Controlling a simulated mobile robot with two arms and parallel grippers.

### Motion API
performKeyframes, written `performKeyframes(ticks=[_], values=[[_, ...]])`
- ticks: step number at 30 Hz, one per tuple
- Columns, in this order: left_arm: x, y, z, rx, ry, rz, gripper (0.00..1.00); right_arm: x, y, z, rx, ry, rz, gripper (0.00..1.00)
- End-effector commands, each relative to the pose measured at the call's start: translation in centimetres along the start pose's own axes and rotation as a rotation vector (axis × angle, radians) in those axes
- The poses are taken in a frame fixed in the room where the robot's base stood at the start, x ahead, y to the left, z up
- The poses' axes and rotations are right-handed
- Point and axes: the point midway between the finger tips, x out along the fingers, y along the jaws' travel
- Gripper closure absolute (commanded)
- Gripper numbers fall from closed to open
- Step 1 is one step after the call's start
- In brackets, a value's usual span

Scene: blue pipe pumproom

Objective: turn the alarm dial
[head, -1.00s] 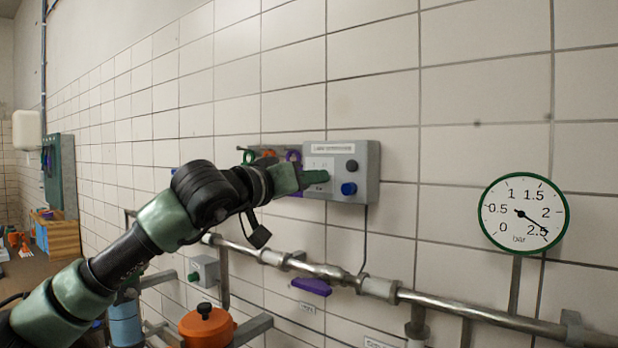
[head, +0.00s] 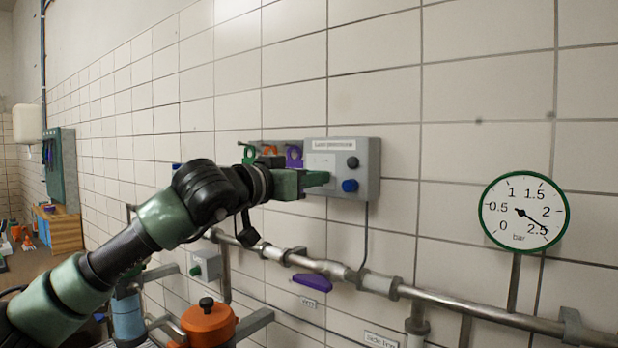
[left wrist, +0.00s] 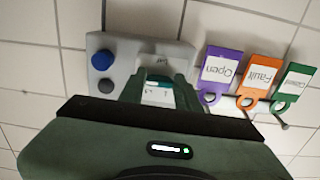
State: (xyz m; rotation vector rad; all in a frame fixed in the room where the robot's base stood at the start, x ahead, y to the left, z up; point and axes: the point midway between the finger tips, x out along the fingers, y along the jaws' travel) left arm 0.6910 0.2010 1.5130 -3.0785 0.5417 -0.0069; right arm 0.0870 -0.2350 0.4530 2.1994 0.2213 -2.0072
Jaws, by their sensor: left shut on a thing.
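A grey control box (head: 369,166) is on the tiled wall, with a pale label strip and a light front plate (head: 320,161). A black knob (head: 352,163) and a blue knob (head: 350,186) are on its right side. My left gripper (head: 322,179) is at the left part of the box front, beside these knobs. In the left wrist view its fingers (left wrist: 158,95) reach the box (left wrist: 150,48), shut on a small part there. That part, which I take to be the alarm dial, is mostly hidden by the fingers. My right gripper is out of view.
Purple (head: 293,156), orange (head: 269,150) and green (head: 249,154) tags hang left of the box, close to my left wrist. A metal pipe (head: 325,267) runs below. A round gauge (head: 523,212) is at the right. An orange pot (head: 208,325) stands low down.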

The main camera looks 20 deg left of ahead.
Motion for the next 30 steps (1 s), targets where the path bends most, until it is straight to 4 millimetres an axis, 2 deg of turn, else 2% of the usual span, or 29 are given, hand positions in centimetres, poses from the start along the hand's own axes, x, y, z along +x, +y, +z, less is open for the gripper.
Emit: performKeyframes(ticks=[1,4,5,6,7,18,30], values=[[0.2,0.1,0.8,0.0,-0.016,0.001,1.0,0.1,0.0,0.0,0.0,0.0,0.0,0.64],[0.2,0.1,0.8,0.0,-0.016,0.001,1.0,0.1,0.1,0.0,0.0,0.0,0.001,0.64],[0.2,0.1,0.8,0.0,-0.016,0.001,0.59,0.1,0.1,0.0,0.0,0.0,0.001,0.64],[0.2,0.1,0.8,0.0,-0.015,0.001,0.48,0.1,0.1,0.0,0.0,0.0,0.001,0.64],[0.2,0.1,0.7,-0.001,-0.014,0.001,0.45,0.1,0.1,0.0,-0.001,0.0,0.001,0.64],[-0.5,0.0,0.3,-0.001,-0.004,0.0,0.45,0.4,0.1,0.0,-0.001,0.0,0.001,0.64],[-6.7,0.0,0.6,-0.001,-0.006,0.0,0.45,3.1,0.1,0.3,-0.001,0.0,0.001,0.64]])
